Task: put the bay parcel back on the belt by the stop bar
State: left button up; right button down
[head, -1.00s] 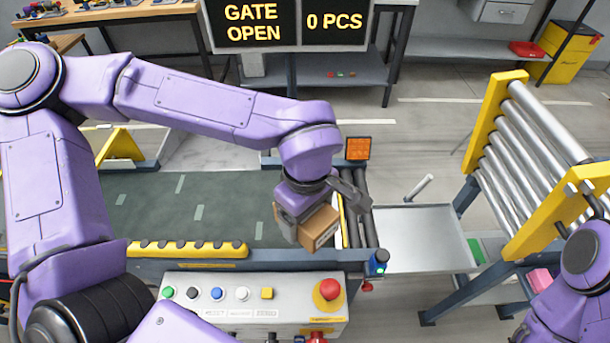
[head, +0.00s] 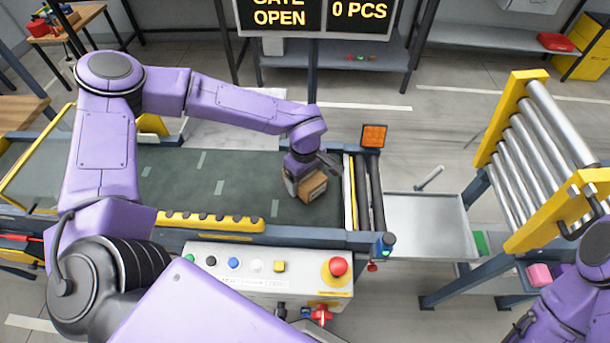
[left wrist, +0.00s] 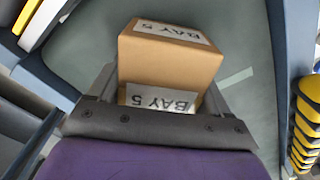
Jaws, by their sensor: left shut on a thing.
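The bay parcel (head: 313,188) is a small brown box held in my left gripper (head: 300,180) at the right end of the dark green belt (head: 240,165). In the left wrist view the parcel (left wrist: 170,62) sits between the fingers, with "BAY 5" labels on two faces. The belt surface shows behind it. I cannot tell whether its underside touches the belt. A narrow yellow bar (head: 350,190) crosses the belt's end just right of the parcel, apart from it. Part of my right arm shows at lower right; its gripper is out of view.
Dark rollers (head: 369,200) and a metal tray (head: 425,225) lie right of the belt. A raised roller gate (head: 540,130) stands farther right. A control box (head: 265,270) with a red button is in front. The belt left of the parcel is clear.

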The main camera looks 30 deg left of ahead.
pick_arm(q)
jog(key=shift+f, duration=0.15)
jog(key=o, duration=1.1)
notch_tip(320, 180, up, 12)
jog(key=shift+r+b, duration=0.2)
jog(key=shift+b, duration=0.4)
